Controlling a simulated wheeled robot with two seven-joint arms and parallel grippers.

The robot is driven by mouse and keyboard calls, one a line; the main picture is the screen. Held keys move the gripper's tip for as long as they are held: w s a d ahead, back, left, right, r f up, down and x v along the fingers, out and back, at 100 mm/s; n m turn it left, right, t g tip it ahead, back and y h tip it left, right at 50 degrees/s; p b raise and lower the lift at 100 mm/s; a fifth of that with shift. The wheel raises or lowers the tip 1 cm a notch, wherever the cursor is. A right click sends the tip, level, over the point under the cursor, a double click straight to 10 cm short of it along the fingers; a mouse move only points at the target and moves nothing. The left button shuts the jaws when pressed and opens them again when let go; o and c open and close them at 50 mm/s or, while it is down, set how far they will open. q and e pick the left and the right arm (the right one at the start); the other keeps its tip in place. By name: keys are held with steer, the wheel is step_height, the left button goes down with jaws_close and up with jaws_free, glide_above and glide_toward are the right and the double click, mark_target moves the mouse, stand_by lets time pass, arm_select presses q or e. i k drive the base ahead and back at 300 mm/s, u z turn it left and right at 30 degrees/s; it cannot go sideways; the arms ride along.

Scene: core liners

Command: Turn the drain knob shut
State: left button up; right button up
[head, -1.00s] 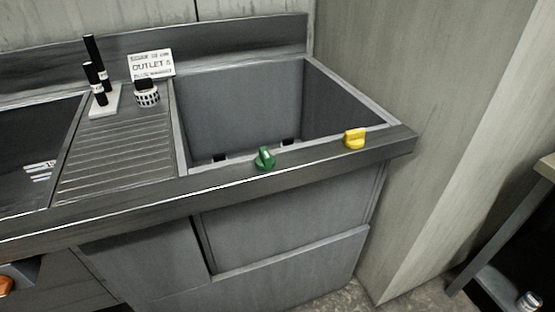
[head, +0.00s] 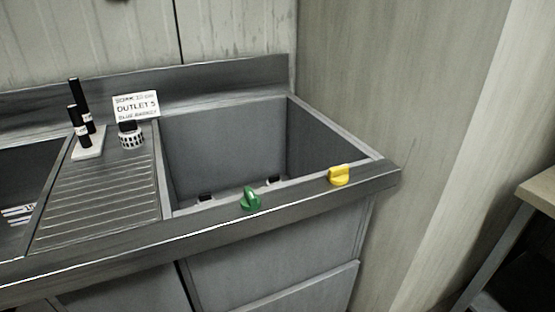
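A green knob (head: 251,199) and a yellow knob (head: 339,176) sit on the front rim of the right-hand sink basin (head: 225,143). Neither knob carries a label that I can read, so I cannot tell which one is the drain knob. The green knob's grip ridge stands roughly upright in the picture; the yellow knob's grip looks to lie more along the rim. Neither of my grippers is in view.
Black cylinders (head: 80,125) stand on a white block. A wall (head: 400,120) rises right of the sink; a table (head: 538,192) stands far right.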

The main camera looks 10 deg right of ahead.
mark_target(338, 176)
steer(key=z, duration=1.2)
steer(key=i, duration=0.35)
steer(key=u, duration=0.85)
